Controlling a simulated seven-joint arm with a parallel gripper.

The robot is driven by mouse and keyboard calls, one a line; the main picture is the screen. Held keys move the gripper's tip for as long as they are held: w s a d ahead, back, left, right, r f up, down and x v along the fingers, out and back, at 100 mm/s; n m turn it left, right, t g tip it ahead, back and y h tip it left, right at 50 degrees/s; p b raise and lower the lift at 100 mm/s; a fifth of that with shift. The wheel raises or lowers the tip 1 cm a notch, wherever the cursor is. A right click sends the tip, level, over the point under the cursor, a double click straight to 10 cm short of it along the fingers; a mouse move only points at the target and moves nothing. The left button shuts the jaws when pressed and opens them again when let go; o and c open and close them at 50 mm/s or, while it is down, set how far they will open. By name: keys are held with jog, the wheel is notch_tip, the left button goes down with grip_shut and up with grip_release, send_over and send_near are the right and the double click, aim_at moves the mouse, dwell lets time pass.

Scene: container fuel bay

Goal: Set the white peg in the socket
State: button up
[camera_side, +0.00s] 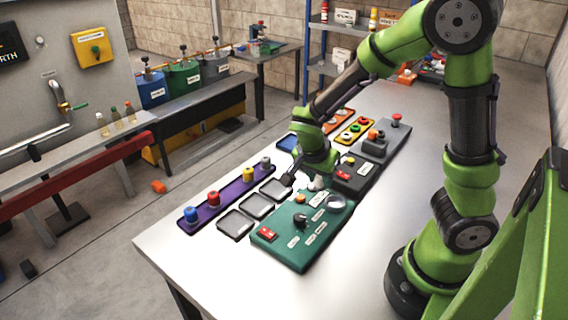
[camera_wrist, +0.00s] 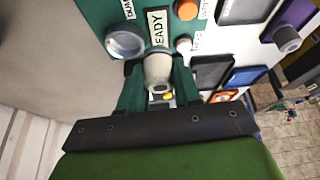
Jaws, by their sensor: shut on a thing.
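The white peg (camera_wrist: 158,70) is between the two fingers of my gripper (camera_wrist: 157,82), which is shut on it, in the wrist view. In the side view my gripper (camera_side: 312,172) is low over the far edge of the green panel (camera_side: 285,247), with a bit of the white peg (camera_side: 318,184) showing below it. The peg's far end points at the panel near a "READY" label; I cannot tell whether it touches. A round grey-rimmed fitting (camera_wrist: 125,41) sits on the panel, left of the peg. I cannot tell for sure which fitting is the socket.
The panel carries an orange button (camera_wrist: 187,9), a black knob (camera_side: 300,220) and a red switch (camera_side: 267,233). A purple strip (camera_side: 232,196) with several coloured knobs and several dark trays (camera_side: 235,224) lie to the left. A dark box (camera_side: 356,176) stands behind. The table's right side is clear.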

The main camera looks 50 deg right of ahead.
jog(key=s+m+g, duration=0.1)
jog(key=m, duration=0.1)
jog(key=s+d+r+m+g, duration=0.1)
jog(key=m, duration=0.2)
jog(key=s+m+g, duration=0.1)
jog(key=m, duration=0.1)
jog(key=shift+s+d+r+m+y, duration=0.15)
jog(key=shift+s+r+m+y, duration=0.15)
jog(key=shift+y, duration=0.1)
jog(key=shift+s+m+g, duration=0.3)
jog(key=shift+s+m, duration=0.05)
jog(key=shift+m, duration=0.55)
send_over(342, 204)
jog(key=w+a, duration=0.1)
jog(key=shift+w+a+f, duration=0.1)
jog(key=shift+w+f, duration=0.05)
jog(key=shift+f, duration=2)
jog(key=shift+f, duration=0.55)
jog(key=shift+f, duration=0.4)
jog(key=o, duration=0.8)
jog(key=shift+c, duration=0.2)
jog(key=shift+r, duration=0.5)
jog(key=shift+o, duration=1)
jog(key=shift+r, duration=0.35)
notch_tip(342, 204, up, 7)
jog(key=shift+f, duration=0.2)
